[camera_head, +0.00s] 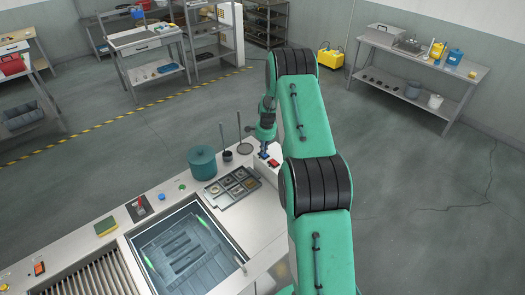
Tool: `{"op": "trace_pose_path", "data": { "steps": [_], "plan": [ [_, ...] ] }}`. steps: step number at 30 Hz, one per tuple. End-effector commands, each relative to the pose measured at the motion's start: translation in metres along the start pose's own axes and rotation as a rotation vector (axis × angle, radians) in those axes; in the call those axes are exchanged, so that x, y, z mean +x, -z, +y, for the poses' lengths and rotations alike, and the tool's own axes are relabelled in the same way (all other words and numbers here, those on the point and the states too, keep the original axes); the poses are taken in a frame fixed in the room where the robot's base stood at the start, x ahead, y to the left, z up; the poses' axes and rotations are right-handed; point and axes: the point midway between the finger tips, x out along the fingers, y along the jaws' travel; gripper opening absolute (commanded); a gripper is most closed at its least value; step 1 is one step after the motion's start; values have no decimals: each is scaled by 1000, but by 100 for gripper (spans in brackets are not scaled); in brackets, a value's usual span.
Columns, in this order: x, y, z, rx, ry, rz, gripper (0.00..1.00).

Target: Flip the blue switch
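A blue switch (263,155) appears as a small blue patch on a raised white block at the right end of the counter. A red switch (273,163) sits just to its right and nearer. My gripper (264,148) points down right over the blue switch. Its fingertips are very small here and overlap the switch from above, so I cannot tell if they touch it. Whether the fingers are open or shut is too small to see. The switch's position is also not clear.
A tank (187,250) is sunk in the counter at the front. A parts tray (233,187), a teal pot (202,163) and upright-handled tools (244,148) stand left of my gripper. My green arm hides the area to the right.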

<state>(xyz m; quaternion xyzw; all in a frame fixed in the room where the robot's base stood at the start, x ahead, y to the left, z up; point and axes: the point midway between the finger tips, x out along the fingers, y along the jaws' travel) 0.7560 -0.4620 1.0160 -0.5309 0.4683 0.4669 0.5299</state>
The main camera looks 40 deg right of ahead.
Motion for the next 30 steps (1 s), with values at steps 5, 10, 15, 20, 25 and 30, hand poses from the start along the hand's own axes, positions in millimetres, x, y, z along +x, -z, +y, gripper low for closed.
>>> {"op": "trace_pose_path", "data": {
  "steps": [5, 10, 15, 20, 25, 30],
  "plan": [
    [4, -2, 12, 1, -10, -5, 0],
    [4, -2, 14, 1, -10, -6, 0],
    [3, -2, 13, 0, -9, -5, 0],
    [2, -2, 13, 0, -9, -5, 0],
    [-6, -2, 12, 0, -7, -4, 0],
    [-25, -1, 11, 0, -5, -3, 0]
  ]
}}
